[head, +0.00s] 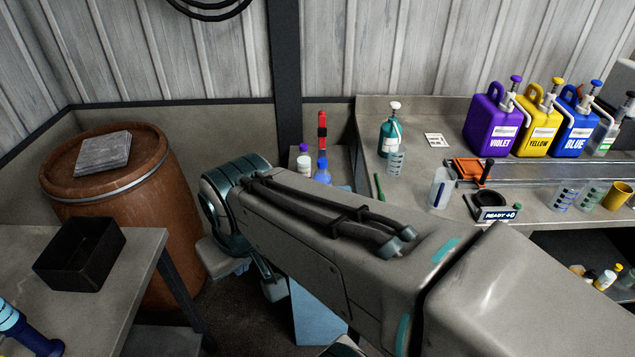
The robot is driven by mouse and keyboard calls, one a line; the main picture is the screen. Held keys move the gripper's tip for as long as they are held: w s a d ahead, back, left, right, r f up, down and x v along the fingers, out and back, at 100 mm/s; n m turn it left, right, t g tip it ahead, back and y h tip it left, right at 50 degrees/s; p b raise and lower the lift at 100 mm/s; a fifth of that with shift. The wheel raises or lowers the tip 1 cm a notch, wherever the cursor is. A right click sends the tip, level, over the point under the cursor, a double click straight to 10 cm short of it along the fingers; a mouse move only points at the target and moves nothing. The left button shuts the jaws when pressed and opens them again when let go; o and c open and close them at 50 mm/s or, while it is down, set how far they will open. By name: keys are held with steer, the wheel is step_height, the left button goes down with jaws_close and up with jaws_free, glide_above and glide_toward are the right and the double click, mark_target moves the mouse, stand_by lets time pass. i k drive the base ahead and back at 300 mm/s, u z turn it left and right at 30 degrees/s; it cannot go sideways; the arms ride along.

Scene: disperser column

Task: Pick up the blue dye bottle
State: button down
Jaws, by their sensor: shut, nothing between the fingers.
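A blue jug (575,128) labelled BLUE, with a blue pump top, stands upright on the right bench, right of the yellow jug. A small bottle with blue contents and a blue cap (322,174) stands behind my arm, its lower part hidden. I cannot tell which of the two is the blue dye bottle. My arm crosses the middle of the view, with its far joint left of the small blue bottle. My gripper's fingers do not show.
Violet (490,128) and yellow (537,126) jugs stand beside the blue one. A white bottle with a purple cap (304,158) is next to the small blue bottle. A rusty barrel (150,210) and a black open box (80,255) are at left.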

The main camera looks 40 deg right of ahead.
mark_target(323, 175)
steer(key=k, duration=0.65)
steer(key=z, duration=0.5)
steer(key=i, duration=1.3)
steer(key=z, duration=0.3)
